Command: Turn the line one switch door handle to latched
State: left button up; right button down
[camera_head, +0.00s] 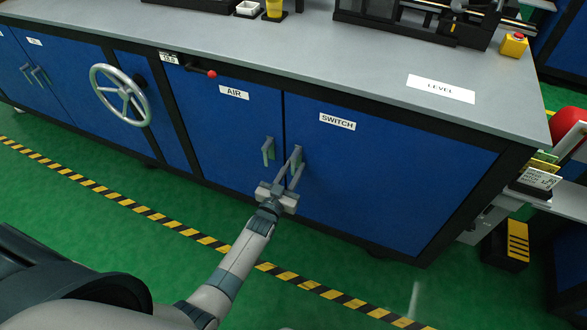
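The blue switch door (390,180), labelled SWITCH, is on the front of the grey-topped bench. Its handle (299,160) is near the door's left edge and is largely covered by my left gripper. My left gripper (297,164) reaches up from below, with its two fingers at this handle. A small gap shows between the fingers, but I cannot tell whether they press on the handle. The handle's exact angle is hard to read behind the fingers. My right gripper is not in view.
The air door (225,130) is just left, with its own upright handle (268,150) close beside my fingers. A handwheel (120,95) and a red-knobbed lever (211,74) are farther left. The green floor (340,270) before the bench is clear, with a striped yellow-black line.

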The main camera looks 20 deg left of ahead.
pick_arm(q)
jog(key=shift+s, duration=0.15)
